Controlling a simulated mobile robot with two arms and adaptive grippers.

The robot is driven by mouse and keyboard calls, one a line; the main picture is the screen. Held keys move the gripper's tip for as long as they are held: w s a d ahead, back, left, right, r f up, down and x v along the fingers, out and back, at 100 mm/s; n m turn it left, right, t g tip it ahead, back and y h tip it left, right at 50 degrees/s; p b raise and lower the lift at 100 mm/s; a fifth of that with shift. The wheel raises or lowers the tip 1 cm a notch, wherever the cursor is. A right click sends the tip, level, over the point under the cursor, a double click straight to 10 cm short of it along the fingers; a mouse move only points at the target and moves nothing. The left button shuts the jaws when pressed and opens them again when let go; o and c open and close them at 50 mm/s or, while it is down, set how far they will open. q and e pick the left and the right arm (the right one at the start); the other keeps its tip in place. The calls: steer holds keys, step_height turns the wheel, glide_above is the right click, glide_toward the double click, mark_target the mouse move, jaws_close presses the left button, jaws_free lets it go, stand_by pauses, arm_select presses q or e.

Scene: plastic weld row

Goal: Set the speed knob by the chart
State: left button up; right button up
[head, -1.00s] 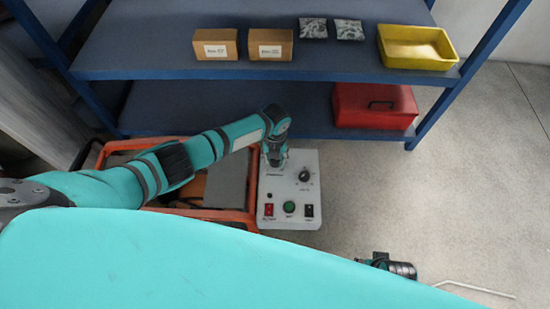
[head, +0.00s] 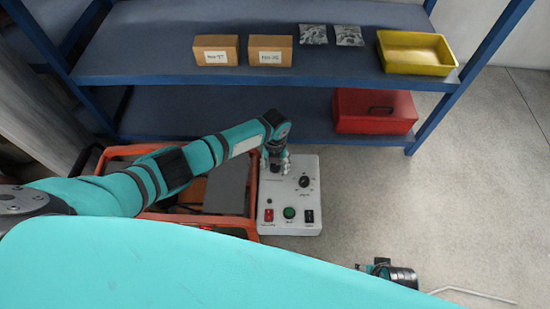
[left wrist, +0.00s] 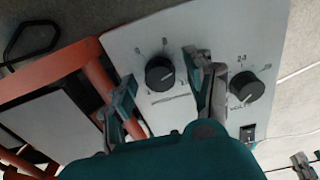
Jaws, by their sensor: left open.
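A light grey control box (head: 290,222) stands on the floor in the head view, with a red switch, a green button and a black switch along its front. One black knob (head: 304,181) shows at its right. My left gripper (head: 275,166) is over the upper left of the box. In the left wrist view its open fingers (left wrist: 163,92) stand on both sides of another black knob (left wrist: 160,73); contact cannot be told. The right-hand knob (left wrist: 246,86) is just outside the right finger. Scale marks are too small to read surely. No chart can be made out.
An orange-framed cart (head: 252,190) is left of the box. Behind is a blue shelf (head: 330,68) with two labelled cartons (head: 215,50), two small packets, a yellow tray (head: 435,68) and a red case (head: 374,111). A dark part, probably of my right arm, shows at lower right.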

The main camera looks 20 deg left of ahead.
mark_target(275, 165)
arm_select(q)
step_height(275, 165, up, 12)
stand_by(0.4)
